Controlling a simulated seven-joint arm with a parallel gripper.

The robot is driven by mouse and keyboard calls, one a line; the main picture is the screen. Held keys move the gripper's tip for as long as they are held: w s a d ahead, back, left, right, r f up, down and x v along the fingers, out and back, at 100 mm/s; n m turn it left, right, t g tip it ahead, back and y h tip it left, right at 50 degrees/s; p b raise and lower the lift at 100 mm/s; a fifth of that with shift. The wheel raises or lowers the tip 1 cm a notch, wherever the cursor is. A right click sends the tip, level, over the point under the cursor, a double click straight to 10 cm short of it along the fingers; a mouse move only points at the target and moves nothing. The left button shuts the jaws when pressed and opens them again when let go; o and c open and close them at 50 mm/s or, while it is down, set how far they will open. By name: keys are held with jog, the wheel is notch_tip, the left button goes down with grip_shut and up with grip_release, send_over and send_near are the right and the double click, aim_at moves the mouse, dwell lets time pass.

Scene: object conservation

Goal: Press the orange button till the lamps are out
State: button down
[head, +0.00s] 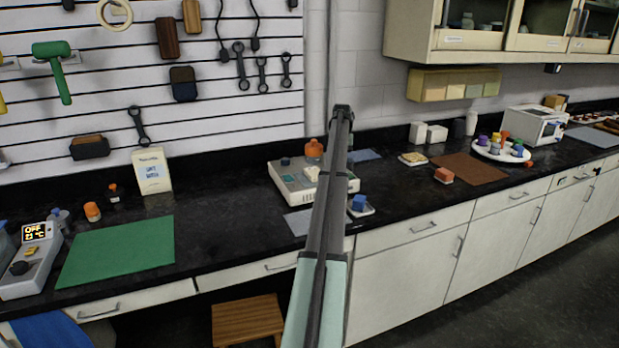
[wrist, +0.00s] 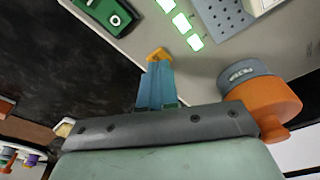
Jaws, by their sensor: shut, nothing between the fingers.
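The pale device (head: 290,183) stands on the black counter, partly hidden behind my arm in the head view. In the wrist view its pale panel (wrist: 215,65) carries three lamps, at the top (wrist: 166,5), middle (wrist: 181,23) and bottom (wrist: 195,42), all glowing whitish green. My gripper (wrist: 156,68) has its blue fingers together, with nothing held. A small orange piece, seemingly the orange button (wrist: 157,54), shows right at the fingertips. I cannot tell whether they touch it or how far it is pressed. The head view does not show the fingers clearly.
A large orange knob-like thing with a grey band (wrist: 265,98) is close at the right of my gripper.

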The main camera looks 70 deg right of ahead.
jog(key=shift+f, duration=0.55)
dwell(0.4)
jog(key=shift+r, duration=0.1)
dwell(0.5)
jog(key=shift+r, duration=3.45)
